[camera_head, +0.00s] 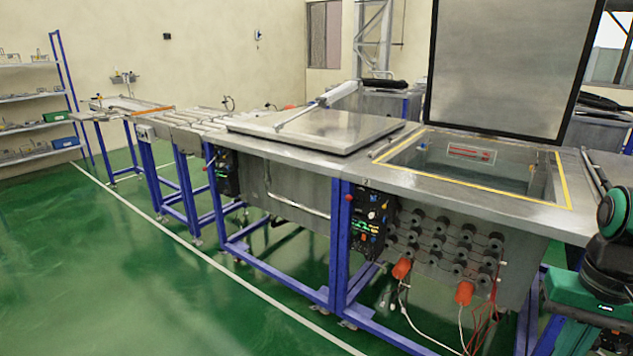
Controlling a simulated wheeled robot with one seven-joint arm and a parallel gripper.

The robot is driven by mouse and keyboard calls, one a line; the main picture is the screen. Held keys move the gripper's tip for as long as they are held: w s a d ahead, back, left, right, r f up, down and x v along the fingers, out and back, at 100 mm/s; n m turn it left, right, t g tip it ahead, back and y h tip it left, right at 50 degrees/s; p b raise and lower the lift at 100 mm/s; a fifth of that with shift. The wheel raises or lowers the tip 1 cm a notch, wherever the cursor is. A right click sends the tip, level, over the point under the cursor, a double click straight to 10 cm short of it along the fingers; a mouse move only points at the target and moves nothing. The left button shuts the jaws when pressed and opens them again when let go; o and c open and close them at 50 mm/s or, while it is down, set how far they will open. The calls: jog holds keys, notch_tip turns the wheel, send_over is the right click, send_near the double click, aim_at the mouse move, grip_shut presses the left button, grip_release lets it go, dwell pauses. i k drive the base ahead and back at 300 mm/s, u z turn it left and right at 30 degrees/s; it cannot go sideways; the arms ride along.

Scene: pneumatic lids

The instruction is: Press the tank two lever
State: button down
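Two steel tanks stand in a row. The nearer tank (470,195) is open, with its lid (510,65) raised upright behind the opening. The farther tank's lid (315,130) lies flat and closed. A black control panel (372,216) with small coloured knobs and lights is on the nearer tank's front, near a blue leg. A second black panel (227,172) is on the farther tank's front left. I cannot tell which tank is number two, and any lever on the panels is too small to make out. Part of my arm shows at the right edge; my gripper is not in view.
Grey cylindrical fittings (455,245), orange plugs (402,268) and loose cables stick out below the nearer tank's rim. A roller conveyor (185,118) runs to the back left. Shelves (35,95) stand at far left. The green floor (130,270) in front is clear.

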aim_at(348, 198)
jog(key=u, duration=0.45)
jog(key=i, duration=1.55)
jog(key=u, duration=0.45)
